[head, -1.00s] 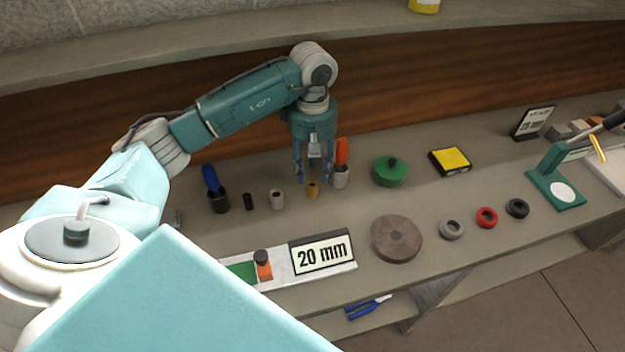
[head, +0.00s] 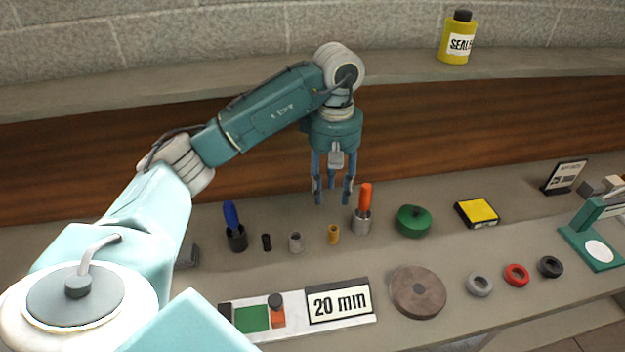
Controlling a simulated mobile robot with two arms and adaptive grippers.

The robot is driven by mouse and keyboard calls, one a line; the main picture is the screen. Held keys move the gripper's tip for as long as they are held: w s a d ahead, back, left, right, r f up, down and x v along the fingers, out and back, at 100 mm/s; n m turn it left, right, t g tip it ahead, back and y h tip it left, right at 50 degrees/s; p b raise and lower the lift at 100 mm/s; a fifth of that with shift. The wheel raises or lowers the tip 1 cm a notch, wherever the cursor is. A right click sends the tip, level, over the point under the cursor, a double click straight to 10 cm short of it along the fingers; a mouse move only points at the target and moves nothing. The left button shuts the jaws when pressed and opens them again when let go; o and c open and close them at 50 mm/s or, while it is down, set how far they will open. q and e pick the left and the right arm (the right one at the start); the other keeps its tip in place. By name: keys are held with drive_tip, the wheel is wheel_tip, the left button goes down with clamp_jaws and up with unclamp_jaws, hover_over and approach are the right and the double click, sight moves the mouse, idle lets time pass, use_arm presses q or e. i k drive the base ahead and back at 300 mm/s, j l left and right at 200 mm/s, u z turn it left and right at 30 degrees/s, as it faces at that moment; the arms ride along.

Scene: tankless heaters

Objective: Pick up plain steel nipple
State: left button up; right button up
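The plain steel nipple is most likely the small grey hollow cylinder (head: 295,243) standing upright on the bench. A small black cylinder (head: 266,242) stands to its left and a brass-coloured one (head: 333,234) to its right. My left gripper (head: 333,196) is open and empty, fingers pointing down. It is above the bench, up and to the right of the grey cylinder in the picture, apart from it. My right gripper is not in view.
An orange-handled tool in a grey cup (head: 362,220) stands right of the brass piece. A blue-handled tool in a dark cup (head: 236,238) stands left. A yellow bottle (head: 457,40) stands on the ledge behind.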

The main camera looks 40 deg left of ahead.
sight(295, 237)
drive_tip(key=k+l+u, duration=0.1)
drive_tip(key=u, duration=0.25)
drive_tip(key=k+u, duration=0.1)
drive_tip(key=u, duration=0.25)
drive_tip(key=i+u, duration=0.1)
drive_tip(key=u, duration=0.2)
drive_tip(key=i+u, duration=0.15)
drive_tip(key=u, duration=0.15)
